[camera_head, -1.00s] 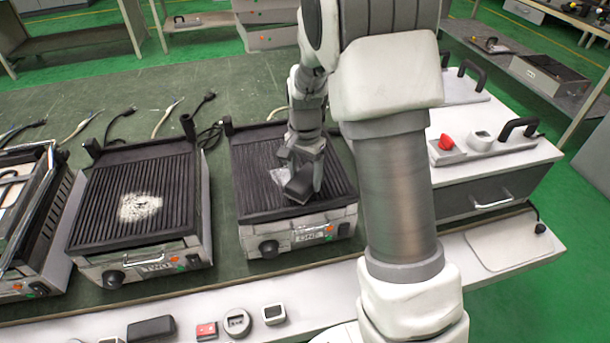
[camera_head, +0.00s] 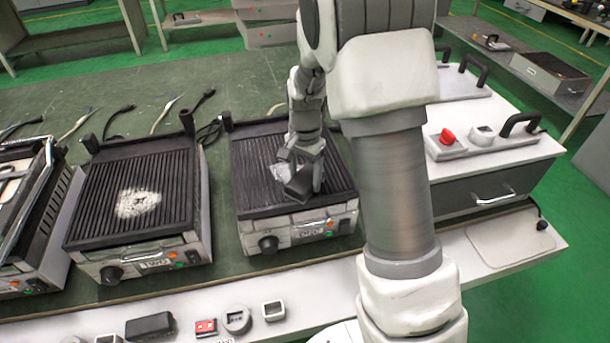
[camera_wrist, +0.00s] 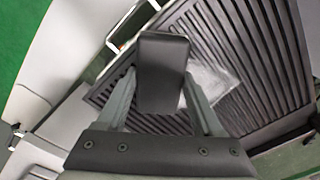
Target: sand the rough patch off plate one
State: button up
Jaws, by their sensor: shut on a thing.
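Plate one (camera_head: 255,195) is a dark ribbed griddle on a metal body labelled ONE, in the middle of the head view. My gripper (camera_head: 304,168) is over its right half, shut on a dark sanding block (camera_head: 300,187). The block is at the plate's surface; I cannot tell whether it touches. A pale rough patch (camera_head: 281,171) shows beside the block, partly hidden by the block and gripper. In the wrist view the block (camera_wrist: 162,75) sits between both fingers, with the whitish patch (camera_wrist: 210,82) right of it on the ribs.
Plate two (camera_head: 100,215), left of plate one, carries a larger white patch (camera_head: 138,203). Another appliance (camera_head: 30,235) stands at far left. Small devices (camera_head: 236,319) line the bench's front ledge. A white cabinet (camera_head: 490,160) with handles and a red knob (camera_head: 447,136) stands to the right.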

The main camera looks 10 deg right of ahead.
jog(key=shift+w+r+p, duration=0.15)
jog(key=shift+w+p, duration=0.35)
jog(key=shift+w, duration=0.95)
jog(key=shift+w+f+p, duration=0.2)
jog(key=shift+w+p, duration=0.3)
jog(key=shift+w, duration=1.6)
jog(key=shift+w+r+p, duration=0.1)
jog(key=shift+w+p, duration=0.5)
jog(key=shift+w, duration=1.2)
